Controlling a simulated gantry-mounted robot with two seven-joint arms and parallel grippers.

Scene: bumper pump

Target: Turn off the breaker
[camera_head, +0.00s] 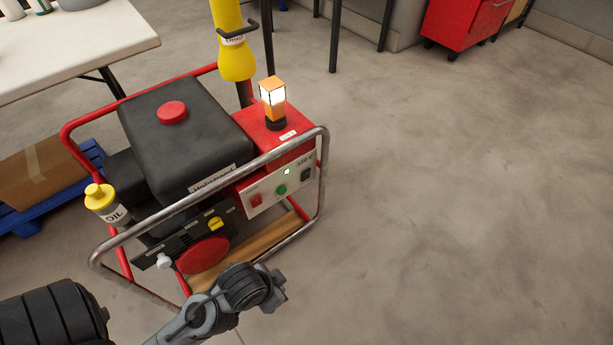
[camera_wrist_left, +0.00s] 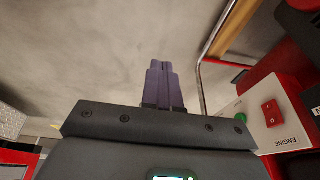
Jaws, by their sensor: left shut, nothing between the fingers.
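A red and black generator in a tube frame carries a light control panel (camera_head: 268,190) on its front. The panel has a red rocker switch (camera_head: 256,200), a round green button (camera_head: 281,190), a small lit green lamp (camera_head: 287,171) and a dark switch (camera_head: 306,174) at the right; I cannot read which is the breaker. In the left wrist view, the red rocker switch (camera_wrist_left: 271,113) sits beside the word ENGINE, with the green button (camera_wrist_left: 241,117) nearby. My left gripper (camera_head: 279,290) is below and in front of the panel, apart from it. Its fingers (camera_wrist_left: 160,78) are together and empty.
The generator's metal frame bar (camera_head: 270,158) runs in front of the panel. A lit orange lamp (camera_head: 273,100) stands on top. Floor at the right is clear.

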